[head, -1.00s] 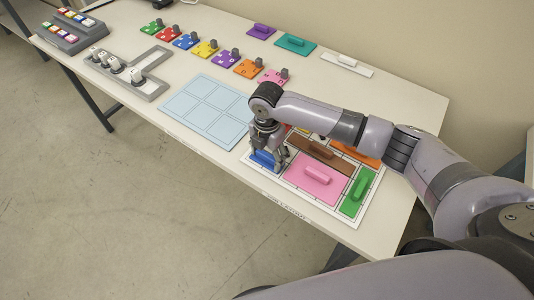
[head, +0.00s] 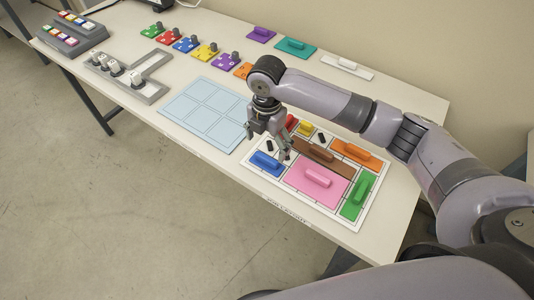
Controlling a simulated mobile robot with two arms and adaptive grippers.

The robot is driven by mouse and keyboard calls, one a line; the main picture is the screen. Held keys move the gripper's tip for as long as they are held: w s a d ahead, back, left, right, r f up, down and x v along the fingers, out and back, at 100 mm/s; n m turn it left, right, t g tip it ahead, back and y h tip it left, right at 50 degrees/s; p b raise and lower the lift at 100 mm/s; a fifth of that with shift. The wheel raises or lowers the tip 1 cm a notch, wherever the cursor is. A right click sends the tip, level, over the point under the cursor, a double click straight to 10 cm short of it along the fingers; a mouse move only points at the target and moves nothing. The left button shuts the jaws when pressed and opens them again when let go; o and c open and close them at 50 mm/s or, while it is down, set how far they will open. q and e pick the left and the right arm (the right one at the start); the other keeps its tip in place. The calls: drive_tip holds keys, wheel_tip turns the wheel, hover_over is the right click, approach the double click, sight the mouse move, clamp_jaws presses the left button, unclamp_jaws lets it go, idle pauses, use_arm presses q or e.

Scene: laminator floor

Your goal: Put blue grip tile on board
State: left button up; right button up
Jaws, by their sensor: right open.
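The blue grip tile (head: 267,164) lies flat on the left part of the white board (head: 316,213), beside the large pink tile (head: 317,182). The board also bears a brown tile (head: 326,153), an orange tile (head: 360,154), a green tile (head: 357,196), and small red and yellow tiles (head: 306,128) toward the back. My right gripper (head: 268,150) is open and empty. It hangs above the board's left edge, over and behind the blue tile, apart from it. My left gripper is not in view.
A light blue gridded panel (head: 204,113) lies left of the board. Purple (head: 261,34), teal (head: 295,47) and white (head: 347,67) grip tiles lie along the back. Several knobbed colour tiles stand in a row behind the panel. A grey tray (head: 151,90) is at left.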

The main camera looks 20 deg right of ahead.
sight(267, 158)
wheel_tip(267, 158, up, 5)
idle(0.3)
drive_tip(key=shift+f, duration=0.1)
idle(0.3)
